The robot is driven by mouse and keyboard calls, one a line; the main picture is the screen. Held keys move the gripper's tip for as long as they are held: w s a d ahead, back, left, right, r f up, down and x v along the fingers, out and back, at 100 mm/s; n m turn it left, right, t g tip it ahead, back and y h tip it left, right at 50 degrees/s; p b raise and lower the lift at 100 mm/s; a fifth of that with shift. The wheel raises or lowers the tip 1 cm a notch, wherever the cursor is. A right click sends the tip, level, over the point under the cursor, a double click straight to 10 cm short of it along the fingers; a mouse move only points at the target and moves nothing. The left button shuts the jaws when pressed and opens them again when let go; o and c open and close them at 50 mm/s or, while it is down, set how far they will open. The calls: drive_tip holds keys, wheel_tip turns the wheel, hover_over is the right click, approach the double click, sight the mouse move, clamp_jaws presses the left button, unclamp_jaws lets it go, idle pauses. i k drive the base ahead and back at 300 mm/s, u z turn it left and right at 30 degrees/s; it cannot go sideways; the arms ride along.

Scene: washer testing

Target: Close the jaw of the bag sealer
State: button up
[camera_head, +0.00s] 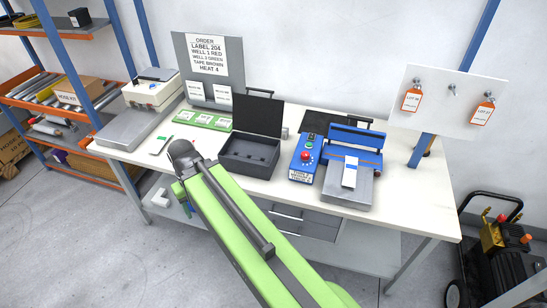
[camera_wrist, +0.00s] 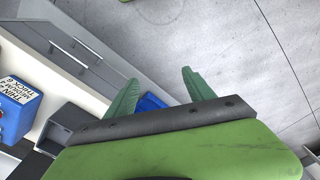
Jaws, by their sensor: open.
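The bag sealer (camera_head: 347,186) stands on the right half of the bench, with a grey base and a blue jaw (camera_head: 356,138) at its back. The jaw appears raised, with a dark handle behind it. A white packet (camera_head: 350,172) lies across the sealer's front. The blue control box (camera_head: 306,157), with a red knob and a green button, is just left of it. My gripper (camera_head: 183,200) is well left of the sealer, by the bench's front edge, partly hidden by my arm. In the wrist view my gripper (camera_wrist: 160,76) has its green fingers apart, with nothing held.
An open dark case (camera_head: 250,155) stands between my arm and the control box. A green tray (camera_head: 203,119) and a white machine (camera_head: 150,92) are farther left. A panel with orange tags (camera_head: 448,97) rises at the right. The bench (camera_head: 415,197) is bare right of the sealer.

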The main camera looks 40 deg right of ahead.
sight(358, 136)
drive_tip(key=z, duration=1.55)
drive_tip(key=k, duration=1.2)
drive_tip(key=u, duration=0.45)
drive_tip(key=i, duration=1.65)
drive_tip(key=z, duration=0.65)
drive_tip(key=i, duration=0.65)
drive_tip(key=z, duration=0.05)
